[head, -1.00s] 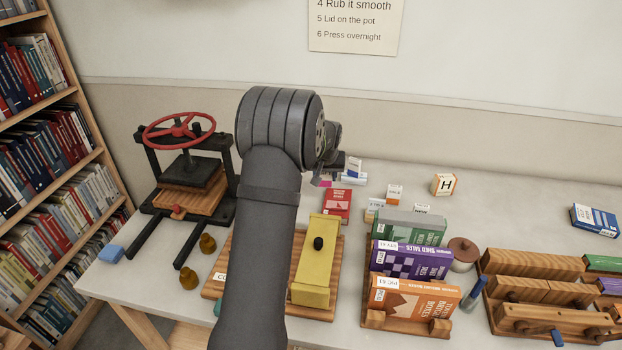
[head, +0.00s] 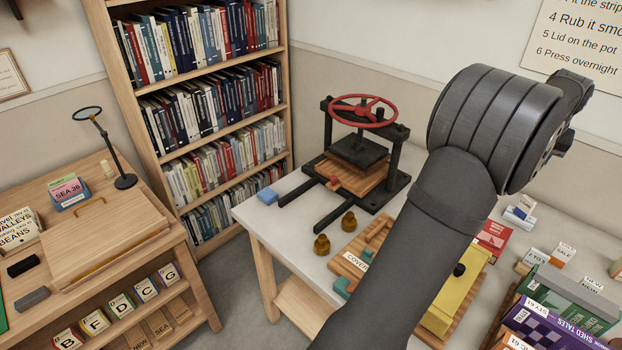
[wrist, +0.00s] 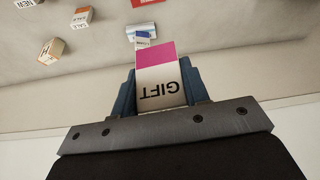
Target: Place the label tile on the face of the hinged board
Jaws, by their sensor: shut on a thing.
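The label tile (wrist: 160,72), white with a pink end and the word GIFT, is held between the blue fingers of my gripper (wrist: 160,88) in the wrist view. My gripper is shut on it, above the white worktop. In the head view my arm hides most of the gripper and the tile. A sloped wooden board (head: 105,240) with a brass handle lies on the desk at the left; it looks like the hinged board, but I see no hinge clearly. My gripper is far to its right.
A black press (head: 358,150) with a red wheel stands on the worktop (head: 290,215) between arm and bookcase (head: 200,110). A magnifier (head: 112,150) rises behind the sloped board. A yellow block (head: 455,297) and small boxes lie near my arm. A floor gap separates desk and worktop.

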